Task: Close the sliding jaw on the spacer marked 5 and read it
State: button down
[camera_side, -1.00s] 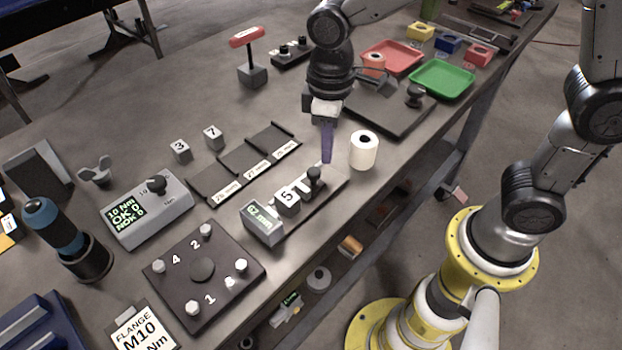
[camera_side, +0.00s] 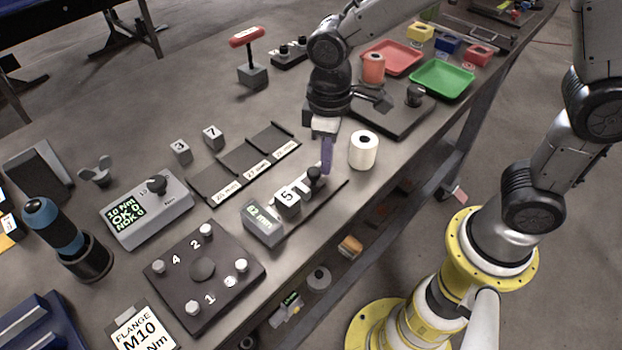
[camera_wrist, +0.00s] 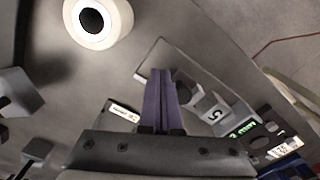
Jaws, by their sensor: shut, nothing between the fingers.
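The spacer marked 5 (camera_side: 287,203) is a grey block on the gauge rail, next to the readout box (camera_side: 262,224) with its green mm display; its digits are too small to read surely. The sliding jaw with its black knob (camera_side: 315,177) stands on the rail just right of the spacer; any gap is unclear. My gripper (camera_side: 327,170) has its purple fingers together and empty, pointing down just behind the knob; I cannot tell if they touch. In the wrist view my gripper (camera_wrist: 161,88) is left of the knob (camera_wrist: 189,92), with the spacer (camera_wrist: 213,113) beyond.
A white roll (camera_side: 363,150) stands right of my gripper, close by. Spacers marked 3 (camera_side: 181,152) and 7 (camera_side: 213,138) stand behind the labelled slots (camera_side: 244,162). A torque box (camera_side: 146,208) and a bolted flange plate (camera_side: 204,276) lie at the left. The rail's right end is bare.

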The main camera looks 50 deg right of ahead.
aim_at(314, 170)
jog(key=shift+a, duration=2.35)
dwell(0.4)
jog(key=shift+d, duration=0.25)
jog(key=shift+d, duration=0.45)
jog(key=shift+r, duration=0.15)
jog(key=shift+r, duration=3.35)
jog(key=shift+d, duration=0.1)
